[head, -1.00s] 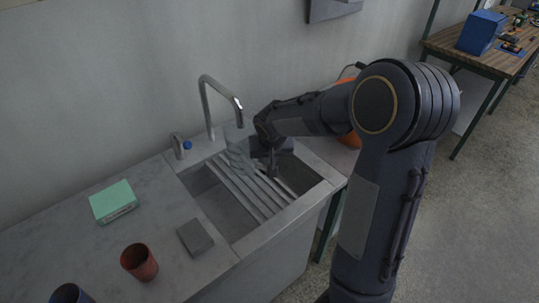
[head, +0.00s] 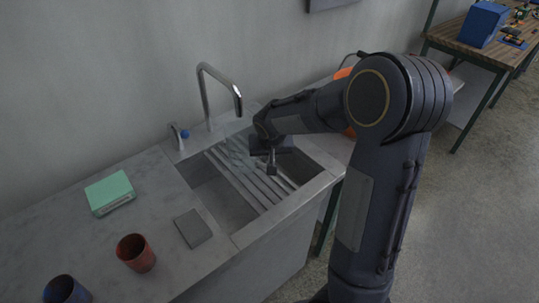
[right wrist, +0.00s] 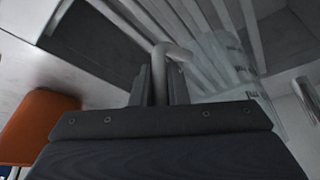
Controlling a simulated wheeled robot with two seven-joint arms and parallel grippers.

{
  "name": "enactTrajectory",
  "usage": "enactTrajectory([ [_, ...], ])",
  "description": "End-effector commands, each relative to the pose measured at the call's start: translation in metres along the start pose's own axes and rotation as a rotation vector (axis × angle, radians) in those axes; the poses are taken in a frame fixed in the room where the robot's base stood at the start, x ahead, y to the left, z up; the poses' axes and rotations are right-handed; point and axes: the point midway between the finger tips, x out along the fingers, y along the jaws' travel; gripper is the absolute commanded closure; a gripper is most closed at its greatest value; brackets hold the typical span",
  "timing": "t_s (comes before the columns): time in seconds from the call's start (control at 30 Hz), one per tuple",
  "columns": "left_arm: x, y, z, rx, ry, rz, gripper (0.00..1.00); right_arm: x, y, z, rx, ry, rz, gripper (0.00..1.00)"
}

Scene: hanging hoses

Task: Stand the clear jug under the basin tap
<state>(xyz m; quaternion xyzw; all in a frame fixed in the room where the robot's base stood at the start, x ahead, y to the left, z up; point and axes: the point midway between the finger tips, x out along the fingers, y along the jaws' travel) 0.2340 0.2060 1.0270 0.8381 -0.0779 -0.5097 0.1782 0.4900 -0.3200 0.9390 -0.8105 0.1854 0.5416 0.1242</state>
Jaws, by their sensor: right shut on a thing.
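The clear jug (head: 238,150) is faint and see-through over the slatted rack in the basin (head: 222,205), just below the mouth of the curved steel tap (head: 205,100). Whether its base touches the slats I cannot tell. My right gripper (head: 271,165) is to the right of the jug, over the basin. In the right wrist view my right gripper (right wrist: 160,88) is shut on the jug's pale handle, and the jug's clear wall (right wrist: 222,62) shows beside it. The tap also shows at the right edge there (right wrist: 306,95). My left gripper is out of view.
A green box (head: 110,192), a grey block (head: 193,228), a red cup (head: 136,253) and a blue cup (head: 66,290) stand on the counter left of the basin. A small blue-marked tap lever (head: 178,135) is behind the basin. An orange object (head: 347,100) is behind my right arm.

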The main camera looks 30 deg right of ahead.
Motion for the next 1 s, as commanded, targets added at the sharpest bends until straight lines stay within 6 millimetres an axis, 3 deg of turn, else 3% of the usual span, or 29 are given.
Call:
enactTrajectory([
  [0.37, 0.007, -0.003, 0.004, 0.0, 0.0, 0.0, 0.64, 0.008, 0.0, 0.003, 0.0, 0.001, -0.001, 1.0],
  [0.4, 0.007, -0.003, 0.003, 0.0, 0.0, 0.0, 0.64, 0.007, 0.0, 0.003, 0.0, 0.001, -0.001, 0.83],
  [0.6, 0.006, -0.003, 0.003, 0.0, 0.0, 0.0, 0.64, 0.007, 0.0, 0.003, 0.0, 0.0, 0.0, 0.61],
  [0.87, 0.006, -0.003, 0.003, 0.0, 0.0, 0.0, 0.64, 0.006, 0.0, 0.003, 0.0, 0.0, 0.0, 0.61],
  [1.0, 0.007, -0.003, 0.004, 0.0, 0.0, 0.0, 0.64, -0.009, -0.001, 0.002, 0.0, 0.004, -0.003, 0.61],
])
